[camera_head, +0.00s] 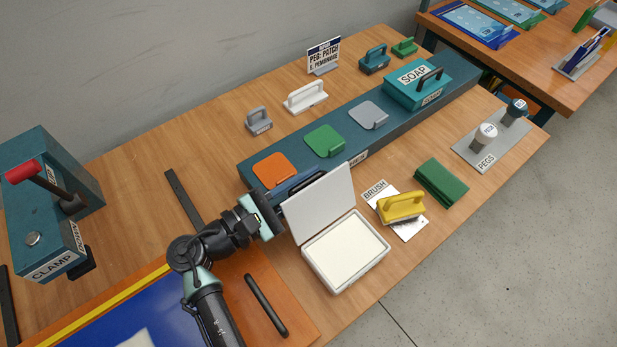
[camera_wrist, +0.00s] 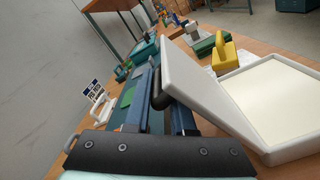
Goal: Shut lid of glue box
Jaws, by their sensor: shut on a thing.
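The glue box (camera_head: 347,286) is a shallow white box with a pale cream inside, near the table's front edge. Its white lid (camera_head: 322,207) stands steeply raised on the box's left side. In the wrist view the lid (camera_wrist: 214,88) slants up from the left edge of the box (camera_wrist: 292,152). A black handle (camera_wrist: 157,90) is on the lid's outer face. My gripper (camera_head: 299,187) is at that outer face, left of the lid. In the wrist view my gripper's fingers (camera_wrist: 160,100) are shut on the handle. The head view partly hides the grip behind the lid.
A teal rack (camera_head: 465,73) with orange, green and grey pads and a soap box (camera_head: 417,84) runs behind the lid. A yellow brush (camera_head: 401,207) and a green block (camera_head: 441,182) lie right of the box. A red-handled clamp (camera_head: 50,210) stands far left.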

